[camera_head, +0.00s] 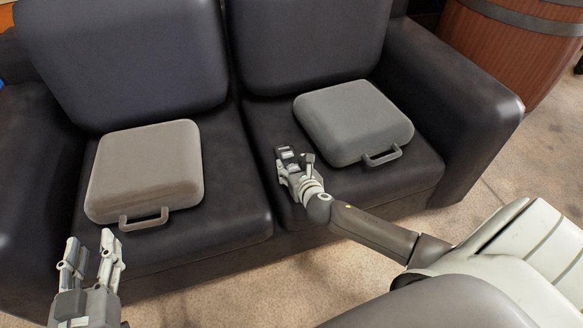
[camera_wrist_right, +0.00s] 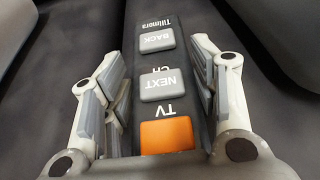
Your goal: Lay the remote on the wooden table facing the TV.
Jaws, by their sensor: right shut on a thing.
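The remote (camera_wrist_right: 160,60) is dark, with grey BACK and NEXT buttons and an orange button. It fills the middle of the right wrist view, between the fingers of my right gripper (camera_wrist_right: 159,95), which is shut on it. In the head view my right gripper (camera_head: 293,160) is over the sofa's right seat, just left of the grey case; the remote is hard to make out there. My left gripper (camera_head: 92,255) is open and empty in front of the sofa's left seat. Neither the wooden table nor the TV shows in these views.
The dark sofa (camera_head: 222,212) fills most of the head view. A beige case (camera_head: 146,172) lies on its left seat and a grey case (camera_head: 353,122) on its right seat. A wooden barrel (camera_head: 510,50) stands behind right. Bare floor (camera_head: 300,285) lies in front.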

